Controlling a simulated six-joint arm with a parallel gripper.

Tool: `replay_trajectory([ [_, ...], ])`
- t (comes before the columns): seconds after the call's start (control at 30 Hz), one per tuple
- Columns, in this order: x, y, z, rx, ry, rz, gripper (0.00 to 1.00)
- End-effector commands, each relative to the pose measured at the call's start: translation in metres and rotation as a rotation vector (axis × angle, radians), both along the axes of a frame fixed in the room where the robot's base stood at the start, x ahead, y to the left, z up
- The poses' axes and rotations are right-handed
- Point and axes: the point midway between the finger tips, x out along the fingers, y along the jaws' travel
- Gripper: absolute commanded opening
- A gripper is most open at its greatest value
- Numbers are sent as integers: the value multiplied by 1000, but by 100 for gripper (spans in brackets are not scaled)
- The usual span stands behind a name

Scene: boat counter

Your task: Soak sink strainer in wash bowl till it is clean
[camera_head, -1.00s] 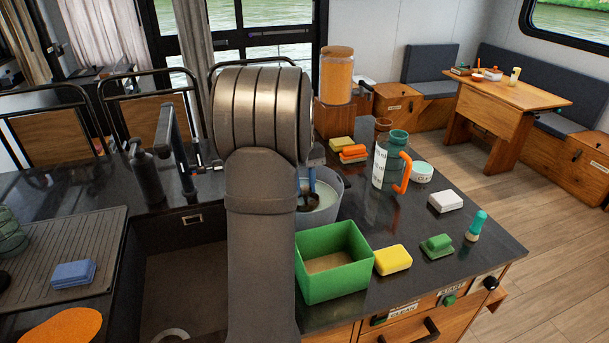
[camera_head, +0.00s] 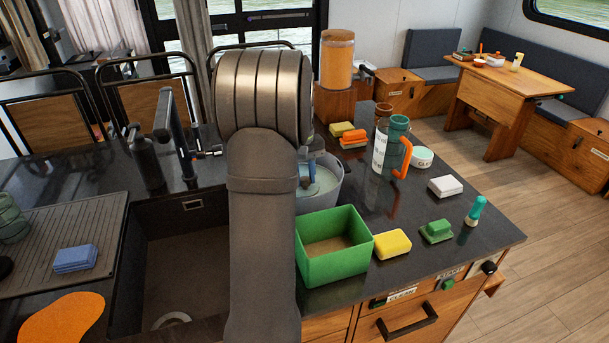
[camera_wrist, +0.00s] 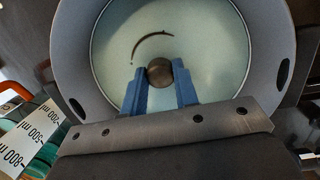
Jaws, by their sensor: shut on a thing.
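The wash bowl (camera_head: 334,203) is a grey tub on the counter, partly behind my arm. In the wrist view its wall (camera_wrist: 268,40) surrounds cloudy, pale green water. My gripper (camera_wrist: 160,76) points down into the bowl, its blue fingers shut on the brown round knob of the sink strainer (camera_wrist: 159,70). A dark curved line, perhaps the strainer's rim, shows through the water beyond the knob. The rest of the strainer is hidden in the cloudy water, so I cannot tell how clean it is. My arm mostly hides the gripper in the head view.
A green open box (camera_head: 333,262) stands in front of the bowl, with a yellow sponge (camera_head: 392,244) beside it. A measuring jug (camera_head: 385,150) with an orange handle stands right of the bowl. The sink (camera_head: 180,270) lies left of my arm.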

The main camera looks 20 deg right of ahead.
Motion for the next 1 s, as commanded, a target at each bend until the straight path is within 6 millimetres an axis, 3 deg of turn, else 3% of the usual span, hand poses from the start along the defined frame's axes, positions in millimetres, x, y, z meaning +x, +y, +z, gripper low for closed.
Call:
replay_trajectory([
  [0.63, 0, 0, -9, 0, 1, 0, 0],
  [0.67, 0, 0, -9, 0, 1, 0, 31],
  [0.77, 0, 0, -9, 0, 0, 0, 51],
  [0.97, 0, 0, -9, 0, 0, 0, 53],
  [1.0, 0, 0, -9, 0, 0, 0, 56],
])
